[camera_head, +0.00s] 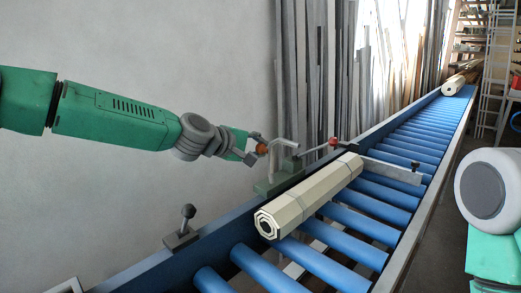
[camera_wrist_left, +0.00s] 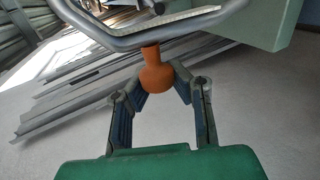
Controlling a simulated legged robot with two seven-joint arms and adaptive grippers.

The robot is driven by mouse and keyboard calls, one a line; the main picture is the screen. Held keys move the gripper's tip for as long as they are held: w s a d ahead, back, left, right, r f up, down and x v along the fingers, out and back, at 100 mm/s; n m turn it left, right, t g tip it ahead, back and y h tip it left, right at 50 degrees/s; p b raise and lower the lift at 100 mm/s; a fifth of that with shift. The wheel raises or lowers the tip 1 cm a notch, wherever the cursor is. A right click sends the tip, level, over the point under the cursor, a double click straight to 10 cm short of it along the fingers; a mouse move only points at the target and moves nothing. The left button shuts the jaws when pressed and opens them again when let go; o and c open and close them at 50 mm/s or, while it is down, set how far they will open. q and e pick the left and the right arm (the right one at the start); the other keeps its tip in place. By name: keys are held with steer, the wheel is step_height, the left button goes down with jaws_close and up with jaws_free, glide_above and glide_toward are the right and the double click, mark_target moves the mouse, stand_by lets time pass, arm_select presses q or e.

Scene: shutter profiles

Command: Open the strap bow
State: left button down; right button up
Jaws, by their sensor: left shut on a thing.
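My left gripper (camera_head: 257,150) comes in from the left and is shut on an orange knob (camera_head: 262,148). In the left wrist view the fingers (camera_wrist_left: 158,88) close around the lower part of the orange knob (camera_wrist_left: 156,70), which joins a grey metal bar (camera_wrist_left: 150,38). The knob belongs to a lever on a green bracket (camera_head: 282,176) at the conveyor's far side rail. Thin straps circle the bundle. My right gripper is not in view.
Blue rollers (camera_head: 345,230) run between two rails away to the upper right. Another rolled bundle (camera_head: 454,84) lies farther up the conveyor. A short lever with a dark knob (camera_head: 188,211) stands on the near left rail. Long profiles (camera_head: 350,75) lean on the wall behind.

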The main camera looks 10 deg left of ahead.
arm_select(q)
steer(key=shift+a+f, duration=0.3)
steer(key=shift+f, duration=0.35)
steer(key=c, duration=1.4)
jaws_free()
steer(key=shift+o, duration=0.5)
steer(key=shift+s+a+r, duration=0.15)
steer(key=shift+a+r, duration=0.15)
steer(key=shift+r, duration=0.05)
step_height(320, 180, up, 10)
steer(key=shift+a, duration=0.2)
